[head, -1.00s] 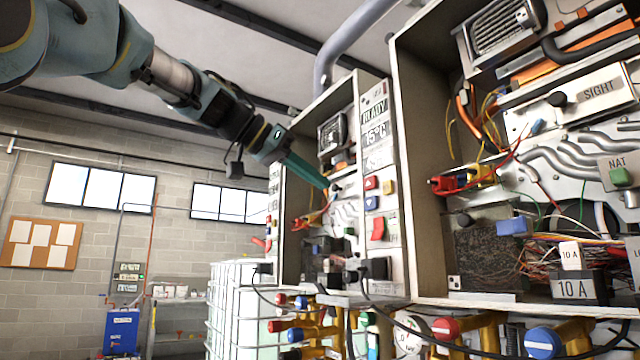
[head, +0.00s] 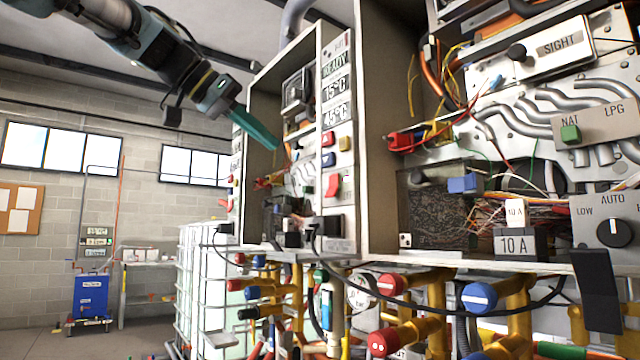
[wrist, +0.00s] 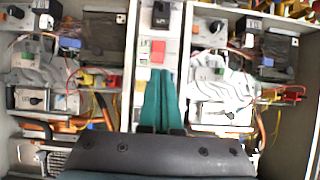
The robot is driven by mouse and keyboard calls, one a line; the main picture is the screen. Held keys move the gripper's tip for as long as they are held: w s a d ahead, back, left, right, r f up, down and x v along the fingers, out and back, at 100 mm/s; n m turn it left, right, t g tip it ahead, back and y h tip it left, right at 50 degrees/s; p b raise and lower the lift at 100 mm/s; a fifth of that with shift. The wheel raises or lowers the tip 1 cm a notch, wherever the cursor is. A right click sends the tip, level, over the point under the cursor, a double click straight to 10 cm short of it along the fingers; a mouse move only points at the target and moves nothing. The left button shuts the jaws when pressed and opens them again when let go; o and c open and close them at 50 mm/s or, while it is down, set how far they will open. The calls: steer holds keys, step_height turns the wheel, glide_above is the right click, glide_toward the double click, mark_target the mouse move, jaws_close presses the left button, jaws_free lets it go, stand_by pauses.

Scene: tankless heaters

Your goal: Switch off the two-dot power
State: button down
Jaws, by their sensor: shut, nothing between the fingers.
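My gripper (head: 277,146) has long teal fingers, shut and empty, pointing down to the right in front of the middle open heater. In the wrist view the fingers (wrist: 159,75) lie over a pale control panel, tips just below a red switch (wrist: 158,51). Contact cannot be judged. In the head view a red rocker switch (head: 332,185) sits on the middle control panel (head: 345,215), below READY and temperature displays. Another red switch (head: 231,206) shows on the narrow panel at left.
The large open heater (head: 380,200) at right has exposed wires and a jutting frame. Yellow pipes with red and blue valve handles (head: 391,285) and loose black cables hang below. A white caged tank (head: 203,290) stands at left. Open floor shows at far left.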

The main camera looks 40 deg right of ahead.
mark_target(330, 191)
steer(key=shift+d, duration=0.15)
steer(key=p+x, duration=0.3)
steer(key=x, duration=1)
steer(key=shift+d+f+p, duration=0.2)
steer(key=shift+d+p, duration=0.05)
steer(key=shift+p, duration=0.05)
steer(key=shift+f+b, duration=0.25)
steer(key=shift+b, duration=0.25)
steer(key=b, duration=0.2)
steer(key=f+h+b, duration=0.1)
steer(key=b, duration=0.2)
steer(key=shift+d+f+b, duration=0.2)
steer(key=shift+d+b, duration=0.05)
steer(key=shift+b, duration=0.05)
steer(key=shift+s+r+p, duration=0.1)
steer(key=shift+r+p, duration=0.5)
steer(key=shift+p, duration=0.15)
steer(key=shift+r, duration=0.15)
steer(key=shift+r+p, duration=0.45)
steer(key=shift+r, duration=0.4)
steer(key=shift+s, duration=0.1)
